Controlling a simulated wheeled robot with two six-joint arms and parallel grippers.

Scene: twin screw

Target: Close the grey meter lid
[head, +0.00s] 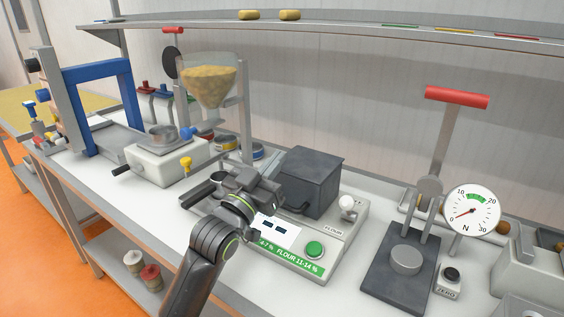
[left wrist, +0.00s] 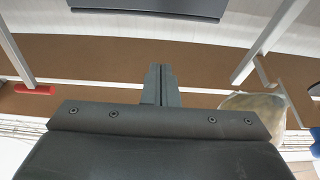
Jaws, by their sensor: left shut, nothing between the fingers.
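The meter (head: 333,232) is a light grey unit with a green flour label, a green button and a small display, in the middle of the bench in the head view. Its dark grey box-shaped lid (head: 318,172) stands on it, with a dark handle at its lower front. I cannot tell how far the lid is open. My left gripper (head: 273,188) is just left of the lid, in front of the meter's left part; whether they touch is unclear. In the left wrist view its fingers (left wrist: 160,85) are shut and empty. My right gripper is not in view.
A hopper of yellow grain (head: 208,82) and a white machine (head: 165,160) stand to the left. A press with a red handle (head: 457,97) and a dial gauge (head: 471,211) stand to the right. A shelf (head: 330,25) runs along the back wall.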

